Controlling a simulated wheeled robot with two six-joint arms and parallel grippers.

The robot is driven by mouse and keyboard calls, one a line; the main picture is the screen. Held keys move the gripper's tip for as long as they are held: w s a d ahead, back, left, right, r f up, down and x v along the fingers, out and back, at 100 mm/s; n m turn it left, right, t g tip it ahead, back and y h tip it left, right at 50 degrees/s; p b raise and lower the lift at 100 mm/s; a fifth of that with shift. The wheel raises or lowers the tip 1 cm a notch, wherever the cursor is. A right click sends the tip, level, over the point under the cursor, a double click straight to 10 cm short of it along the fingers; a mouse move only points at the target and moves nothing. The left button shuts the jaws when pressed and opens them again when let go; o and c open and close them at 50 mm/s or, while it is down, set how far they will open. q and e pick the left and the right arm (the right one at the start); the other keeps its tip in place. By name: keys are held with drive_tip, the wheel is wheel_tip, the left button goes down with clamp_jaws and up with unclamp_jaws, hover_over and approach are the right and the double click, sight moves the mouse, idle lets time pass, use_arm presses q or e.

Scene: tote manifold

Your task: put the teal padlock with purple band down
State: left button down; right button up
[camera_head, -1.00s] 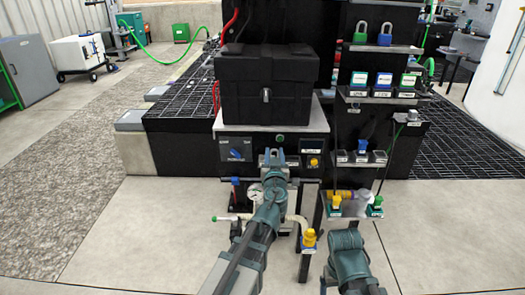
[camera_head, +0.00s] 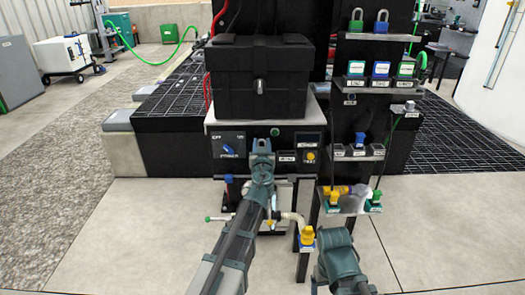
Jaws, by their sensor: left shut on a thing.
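My left gripper (camera_head: 261,147) is in front of the control panel under the black box. Its arm comes up from the bottom of the view. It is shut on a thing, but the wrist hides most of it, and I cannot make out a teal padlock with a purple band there. A green padlock (camera_head: 356,25) and a blue padlock (camera_head: 381,26) stand on the top shelf at right. My right arm shows at lower right, but its gripper fingers do not show.
The black box (camera_head: 257,80) sits on the cabinet above the panel. Stepped shelves (camera_head: 378,89) with labelled blocks stand at right. A yellow-capped post (camera_head: 307,237), a pale pipe and a gauge are low, close to both arms.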

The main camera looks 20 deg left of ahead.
use_arm(q)
drive_tip(key=shift+f, duration=0.15)
drive_tip(key=shift+c, duration=2.3)
unclamp_jaws()
drive_tip(key=shift+r, duration=0.25)
drive_tip(key=v, duration=1.2)
